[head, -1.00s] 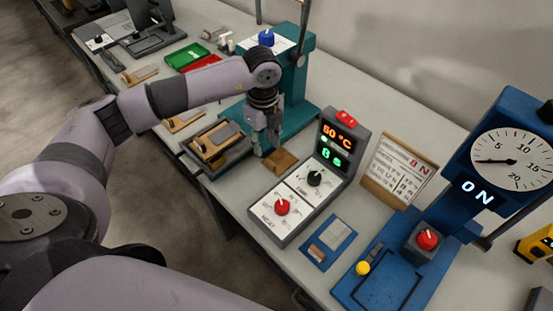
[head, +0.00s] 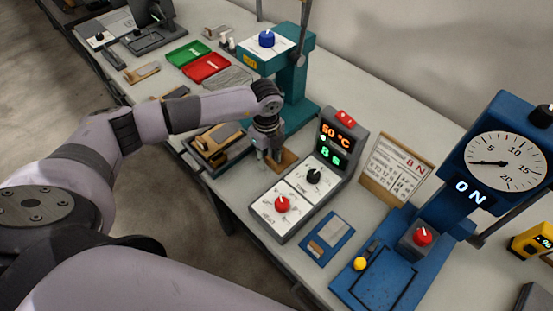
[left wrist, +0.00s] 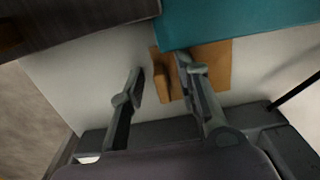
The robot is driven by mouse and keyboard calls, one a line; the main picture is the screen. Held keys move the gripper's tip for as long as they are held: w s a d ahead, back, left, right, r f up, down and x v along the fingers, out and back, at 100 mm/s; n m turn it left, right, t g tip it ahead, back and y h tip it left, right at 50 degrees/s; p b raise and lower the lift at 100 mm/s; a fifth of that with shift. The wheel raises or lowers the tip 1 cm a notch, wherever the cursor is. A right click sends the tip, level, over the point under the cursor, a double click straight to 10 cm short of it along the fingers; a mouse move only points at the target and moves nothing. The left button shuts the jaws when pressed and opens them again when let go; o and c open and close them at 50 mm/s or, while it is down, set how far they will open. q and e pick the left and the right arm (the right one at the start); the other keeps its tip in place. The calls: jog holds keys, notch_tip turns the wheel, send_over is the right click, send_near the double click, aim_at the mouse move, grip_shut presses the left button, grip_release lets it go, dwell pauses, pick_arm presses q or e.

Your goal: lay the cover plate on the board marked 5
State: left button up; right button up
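A flat brown wooden piece (head: 288,160) lies on the bench between the teal press and the grey heater box; I cannot tell surely whether it is the cover plate. In the left wrist view the brown piece (left wrist: 215,65) has a small raised block (left wrist: 162,82) on it. My left gripper (head: 268,155) points down over its near side. Its fingers (left wrist: 162,78) are apart, with the raised block showing between them. A wooden board (head: 217,136) rests on a dark stand left of the gripper. No 5 is readable on any board. My right gripper is out of view.
The teal press (head: 295,80) stands close behind the gripper. The heater box (head: 310,190) is close on the right, then a blue plate (head: 327,239) and a blue dial press (head: 380,275). Green (head: 187,52) and red trays (head: 206,68) lie further back.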

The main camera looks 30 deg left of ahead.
pick_arm(q)
grip_shut()
dwell(0.3)
jog(key=shift+r, duration=0.15)
